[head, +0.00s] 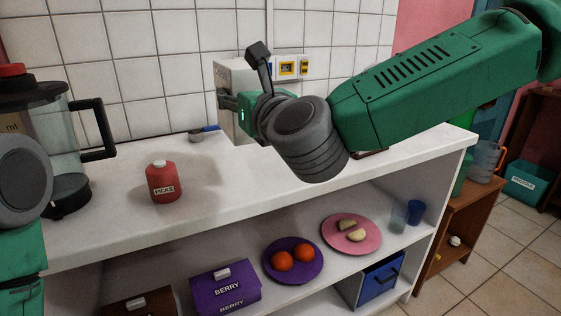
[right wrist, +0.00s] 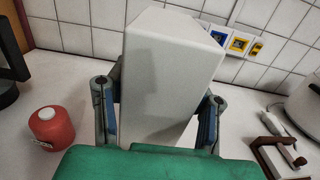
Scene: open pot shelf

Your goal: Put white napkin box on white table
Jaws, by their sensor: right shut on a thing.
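The white napkin box (head: 229,78) is a tall plain block in front of the tiled wall. It fills the middle of the right wrist view (right wrist: 165,85), upright or nearly so. My right gripper (head: 241,82) is shut on it, with one finger on each side in the right wrist view (right wrist: 158,103). The white table (head: 255,187) is a long counter below the box. The box's lower end is hidden, so I cannot tell if it touches the counter. Part of my left arm shows at the left edge; its gripper is out of view.
A red PICKS jar (head: 163,184) and a glass blender (head: 65,140) stand on the counter's left. A brown-handled object (right wrist: 280,153) and a white pot (right wrist: 307,100) lie right of the box. The shelf below holds a purple BERRY box (head: 226,287) and plates.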

